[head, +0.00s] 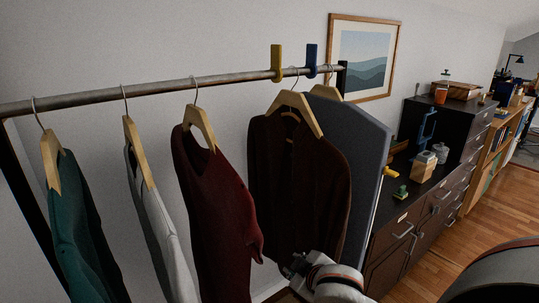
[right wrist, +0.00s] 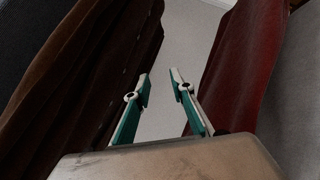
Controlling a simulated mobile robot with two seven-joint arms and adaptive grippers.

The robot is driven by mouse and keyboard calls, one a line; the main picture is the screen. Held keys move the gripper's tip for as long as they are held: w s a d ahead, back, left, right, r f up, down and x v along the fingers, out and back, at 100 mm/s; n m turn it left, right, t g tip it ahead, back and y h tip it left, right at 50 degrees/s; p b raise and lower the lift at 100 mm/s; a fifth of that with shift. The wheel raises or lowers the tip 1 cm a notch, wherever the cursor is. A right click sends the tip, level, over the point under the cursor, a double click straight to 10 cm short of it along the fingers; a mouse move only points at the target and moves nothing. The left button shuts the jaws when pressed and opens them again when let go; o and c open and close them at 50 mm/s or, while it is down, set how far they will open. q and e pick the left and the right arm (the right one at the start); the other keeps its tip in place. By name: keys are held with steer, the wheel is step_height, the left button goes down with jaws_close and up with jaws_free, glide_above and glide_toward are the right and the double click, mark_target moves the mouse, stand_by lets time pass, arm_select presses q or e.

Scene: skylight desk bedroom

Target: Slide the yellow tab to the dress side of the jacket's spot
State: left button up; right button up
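The yellow tab (head: 277,62) sits upright on the clothes rail (head: 150,88), just left of the hook of the brown jacket (head: 290,165). A blue tab (head: 311,60) sits on the rail just right of that hook. A dark red garment, perhaps the dress (head: 215,205), hangs left of the jacket. My right gripper (head: 298,264) is low in front of the jacket, well below the rail. In the right wrist view, its fingers (right wrist: 160,86) are apart with nothing between them; the jacket (right wrist: 90,80) is left and the red garment (right wrist: 238,65) right. My left gripper is not in view.
A pale garment (head: 158,225) and a green one (head: 78,235) hang further left. A dark grey-blue flat item (head: 362,150) hangs behind the jacket. Dark drawers (head: 402,235) with small objects stand at right. The rail between the red garment's hook and the yellow tab is clear.

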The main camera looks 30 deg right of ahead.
mark_target(281, 51)
steer(key=w+d+r+m+t, duration=0.1)
steer(key=w+r, duration=0.4)
steer(key=r, duration=0.3)
steer(key=w+d+r+m+t+y, duration=0.15)
steer(key=w+r, duration=0.25)
steer(key=r, duration=0.4)
steer(key=w+d+r+t, duration=0.1)
steer(key=w+r+t, duration=0.1)
steer(key=w+r, duration=0.4)
steer(key=d+r+t, duration=0.1)
steer(key=r, duration=0.9)
steer(key=s+d+r+m+t+y, duration=0.1)
steer(key=r, duration=0.9)
steer(key=s+d+r+m+t+y, duration=0.1)
steer(key=d+r, duration=0.1)
steer(key=r, duration=0.8)
steer(key=shift+r+t+y, duration=0.2)
steer(key=shift+t+y, duration=0.05)
steer(key=shift+r, duration=0.25)
steer(key=w, duration=0.5)
steer(key=w+p, duration=0.1)
steer(key=w, duration=0.1)
steer(key=shift+w+a+f, duration=0.1)
steer(key=shift+w+a, duration=0.25)
steer(key=shift+a, duration=0.05)
jaws_close()
